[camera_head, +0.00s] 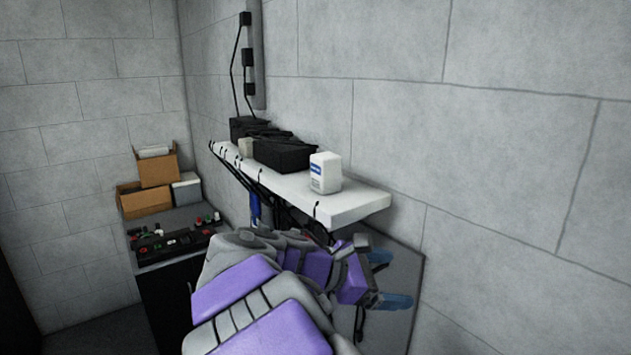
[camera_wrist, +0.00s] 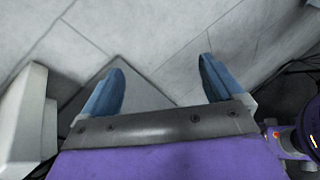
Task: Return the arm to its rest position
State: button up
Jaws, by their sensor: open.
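My arm, purple and grey, reaches forward below the wall shelf in the head view. My gripper (camera_head: 388,280) is at its end, with two blue fingers spread apart and nothing between them. It lies just below and beyond the shelf's near right end, close to the wall. In the wrist view my gripper (camera_wrist: 160,88) also shows open and empty, with grey wall behind the fingers. Part of the wrist is hidden by the arm in the head view.
A white shelf (camera_head: 352,206) holds a white container (camera_head: 325,172) and black boxes (camera_head: 285,152); cables hang from it. A grey panel (camera_head: 400,262) stands beneath its near end. A dark bench (camera_head: 160,262) with cardboard boxes (camera_head: 157,167) is at left. Upper right is bare wall.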

jog(key=s+d+f+m+g+y+b, duration=0.2)
jog(key=s+d+f+m+b, duration=0.15)
jog(key=s+f, duration=0.4)
jog(key=s+d+f+m+g+y+b, duration=0.2)
jog(key=s+d+f+m+y+b, duration=0.15)
jog(key=s+f, duration=0.4)
jog(key=s+a+f+m+g+y+b, duration=0.1)
jog(key=s+a+f+m+y+b, duration=0.2)
jog(key=s+f, duration=0.6)
jog(key=s+a+f+m+y+b, duration=0.4)
jog(key=s+f+m, duration=0.3)
jog(key=s+f, duration=0.1)
jog(key=shift+s+f+m+g+b, duration=0.4)
jog(key=shift+f, duration=0.35)
jog(key=shift+d+y, duration=0.1)
jog(key=shift+y, duration=0.15)
